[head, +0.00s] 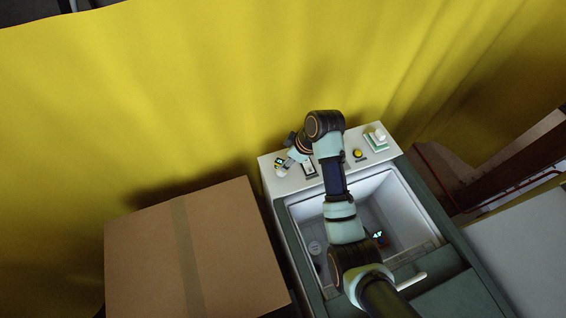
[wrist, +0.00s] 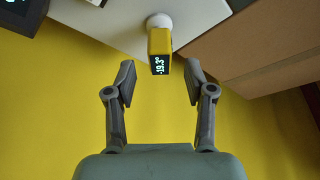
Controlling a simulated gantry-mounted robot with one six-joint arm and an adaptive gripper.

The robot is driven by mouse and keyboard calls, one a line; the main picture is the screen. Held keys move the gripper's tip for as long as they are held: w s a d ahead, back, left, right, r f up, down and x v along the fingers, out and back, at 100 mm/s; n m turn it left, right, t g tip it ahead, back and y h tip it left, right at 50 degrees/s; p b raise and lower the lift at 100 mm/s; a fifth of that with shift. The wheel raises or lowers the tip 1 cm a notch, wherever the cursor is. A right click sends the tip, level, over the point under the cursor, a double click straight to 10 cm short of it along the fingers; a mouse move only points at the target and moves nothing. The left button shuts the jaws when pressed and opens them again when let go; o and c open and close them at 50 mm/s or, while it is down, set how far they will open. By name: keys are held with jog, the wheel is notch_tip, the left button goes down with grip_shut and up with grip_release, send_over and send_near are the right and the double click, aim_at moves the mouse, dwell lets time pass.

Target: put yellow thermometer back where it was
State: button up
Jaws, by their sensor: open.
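The yellow thermometer (wrist: 160,48) has a dark display reading about -19.3 and sits against a white round piece (wrist: 158,20) at the edge of the white ledge (wrist: 110,22). In the head view the thermometer (head: 280,161) is at the left end of the ledge (head: 292,184). My gripper (wrist: 159,78) is open and empty. The thermometer is centred just beyond its fingertips, with gaps on both sides. In the head view my gripper (head: 290,157) is beside the thermometer, partly hidden by my arm.
A dark device with a display (head: 380,236) is inside the open white bin (head: 400,205). A cardboard box (head: 225,245) stands left; a yellow curtain (head: 200,80) hangs behind.

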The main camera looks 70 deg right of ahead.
jog(key=v, duration=0.6)
jog(key=shift+r, duration=0.3)
jog(key=shift+s, duration=0.15)
jog(key=w+a+r+t, duration=0.2)
jog(key=w+a, duration=0.3)
jog(key=a, duration=0.4)
jog(key=w+a+r+t+h, duration=0.1)
jog(key=w+a+r, duration=0.1)
jog(key=w+a, duration=0.5)
jog(key=w+a+r+t, duration=0.2)
jog(key=w+a, duration=0.1)
jog(key=a, duration=0.9)
jog(key=s+a+r+t, duration=0.1)
jog(key=a+r, duration=0.2)
jog(key=a, duration=0.3)
jog(key=s+a+r+t+y, duration=0.1)
jog(key=s+a+r+t, duration=0.1)
jog(key=a, duration=0.5)
jog(key=shift+a+r, duration=0.25)
jog(key=shift+r, duration=0.6)
